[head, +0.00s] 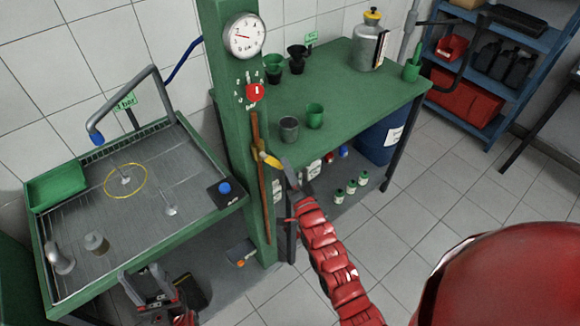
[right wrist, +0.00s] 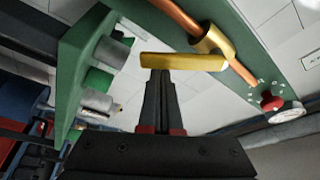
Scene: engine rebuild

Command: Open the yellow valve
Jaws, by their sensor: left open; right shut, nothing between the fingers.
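The yellow valve (head: 258,155) sits on a copper pipe (head: 264,195) running up the green post in the head view. Its yellow handle (head: 271,160) sticks out to the right, across the pipe. In the right wrist view the handle (right wrist: 185,62) lies crosswise just beyond my fingertips, and the brass valve body (right wrist: 208,42) is behind it. My right gripper (head: 288,170) is shut and empty, with its tips (right wrist: 160,75) at the handle; I cannot tell whether they touch it. My left gripper (head: 146,285) is open and empty, low in front of the wash tray.
A gauge (head: 244,37) and a red knob (head: 255,92) are on the green post (head: 218,50) above the valve. A green bench (head: 345,100) with cups and a can stands to the right. A wash tray (head: 75,185) stands left. Floor at lower right is clear.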

